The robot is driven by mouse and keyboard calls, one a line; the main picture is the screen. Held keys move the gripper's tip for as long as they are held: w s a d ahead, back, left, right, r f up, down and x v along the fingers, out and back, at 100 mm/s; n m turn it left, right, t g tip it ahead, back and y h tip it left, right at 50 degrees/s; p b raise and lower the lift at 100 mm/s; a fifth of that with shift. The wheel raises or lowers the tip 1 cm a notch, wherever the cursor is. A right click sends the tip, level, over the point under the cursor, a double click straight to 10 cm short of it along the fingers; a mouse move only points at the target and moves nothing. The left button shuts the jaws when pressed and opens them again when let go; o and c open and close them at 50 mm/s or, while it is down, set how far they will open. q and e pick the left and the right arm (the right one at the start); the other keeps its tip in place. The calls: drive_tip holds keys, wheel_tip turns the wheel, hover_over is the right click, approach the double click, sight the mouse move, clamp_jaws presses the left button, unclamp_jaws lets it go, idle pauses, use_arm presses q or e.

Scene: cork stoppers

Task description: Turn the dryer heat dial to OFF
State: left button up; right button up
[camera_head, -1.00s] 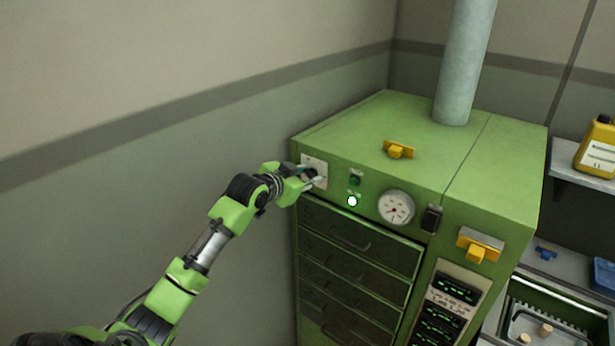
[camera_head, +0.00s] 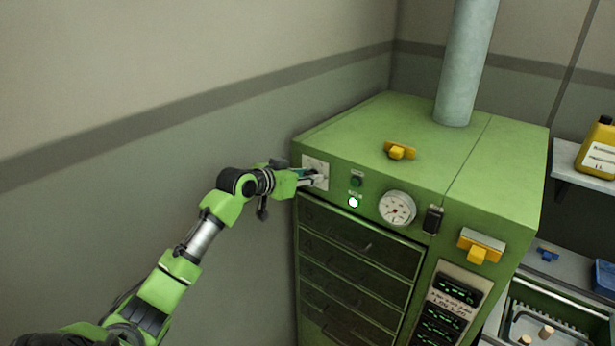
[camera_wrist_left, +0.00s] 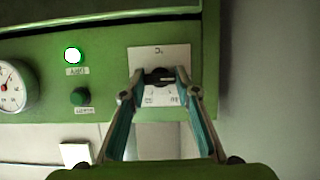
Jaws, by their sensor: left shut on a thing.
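The green dryer (camera_head: 461,195) stands in the corner. Its heat dial is a dark knob (camera_wrist_left: 159,75) on a white plate (camera_wrist_left: 158,56) at the upper left of the front panel; the plate also shows in the head view (camera_head: 321,168). My left gripper (camera_head: 312,179) reaches the plate from the left. In the left wrist view its two fingers (camera_wrist_left: 160,77) are shut on the dial knob, one on each side. The plate's lettering is too small to read surely. In the head view the knob is mostly hidden by the fingers. My right gripper is not in view.
Beside the plate are a lit white lamp (camera_head: 353,202), a dark green button (camera_head: 356,181) and a round gauge (camera_head: 397,208). Drawers (camera_head: 358,248) lie below. Yellow handles (camera_head: 399,151) sit on top and at the front right. The wall at left is bare.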

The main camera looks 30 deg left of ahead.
use_arm(q)
drive_tip(key=shift+f, duration=0.25)
drive_tip(key=o, duration=0.8)
drive_tip(key=shift+o, duration=1.4)
drive_tip(key=shift+r, duration=0.1)
drive_tip(key=shift+s+r, duration=0.1)
drive_tip(key=v, duration=1.1)
drive_tip(key=shift+s+r, duration=0.15)
drive_tip(key=shift+s, duration=0.2)
